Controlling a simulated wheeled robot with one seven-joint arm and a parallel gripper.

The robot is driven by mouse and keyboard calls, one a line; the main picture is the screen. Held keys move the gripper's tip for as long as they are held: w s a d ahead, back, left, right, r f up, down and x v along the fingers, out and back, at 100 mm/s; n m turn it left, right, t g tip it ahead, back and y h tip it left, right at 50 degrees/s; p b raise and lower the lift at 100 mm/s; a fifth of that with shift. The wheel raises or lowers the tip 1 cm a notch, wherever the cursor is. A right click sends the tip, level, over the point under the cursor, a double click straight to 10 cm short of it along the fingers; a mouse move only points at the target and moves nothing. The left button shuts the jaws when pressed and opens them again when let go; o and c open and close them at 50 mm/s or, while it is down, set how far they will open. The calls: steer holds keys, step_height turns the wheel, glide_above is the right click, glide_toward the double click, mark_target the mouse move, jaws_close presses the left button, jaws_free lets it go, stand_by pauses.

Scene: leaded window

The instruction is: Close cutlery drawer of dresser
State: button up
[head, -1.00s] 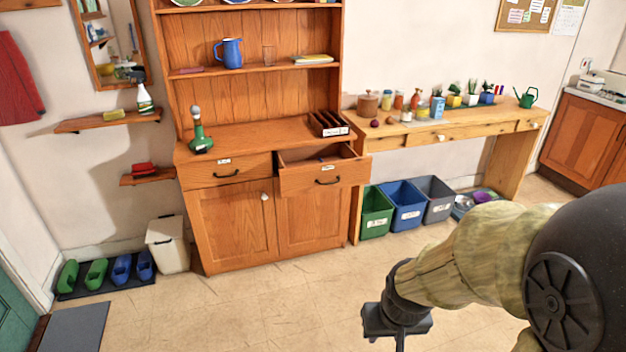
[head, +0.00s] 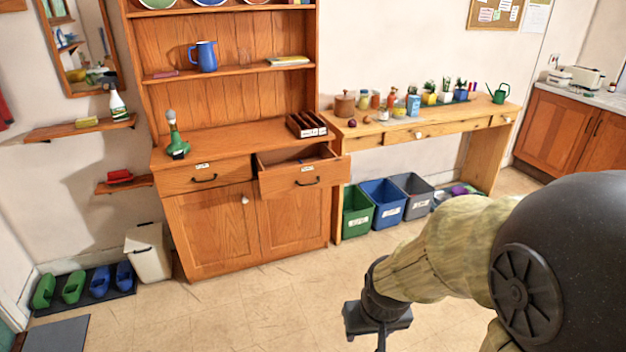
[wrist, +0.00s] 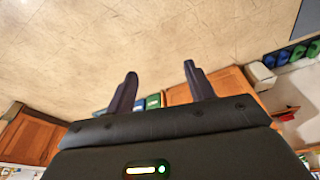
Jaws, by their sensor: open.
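The wooden dresser (head: 215,228) stands against the back wall. Its right-hand drawer (head: 304,178) is pulled out, with a dark handle and a small white label too small to read; part of its inside shows. The left-hand drawer (head: 204,177) looks shut. The dresser also shows upside down in the wrist view (wrist: 220,82).
A wooden side table (head: 440,128) with pots and jars stands right of the dresser. Green, blue and grey bins (head: 383,205) sit beneath it. A white bin (head: 148,252) and a shoe mat (head: 125,290) lie left. The floor before the dresser is clear.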

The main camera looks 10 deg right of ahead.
steer(key=shift+r, duration=0.2)
steer(key=c, duration=0.4)
steer(key=p+v, duration=0.3)
steer(key=w+p+v, duration=0.1)
steer(key=p+v, duration=0.2)
steer(key=p, duration=0.1)
steer(key=shift+w+r, duration=0.15)
steer(key=shift+r, duration=0.25)
steer(key=shift+c, duration=0.3)
steer(key=shift+f, duration=0.1)
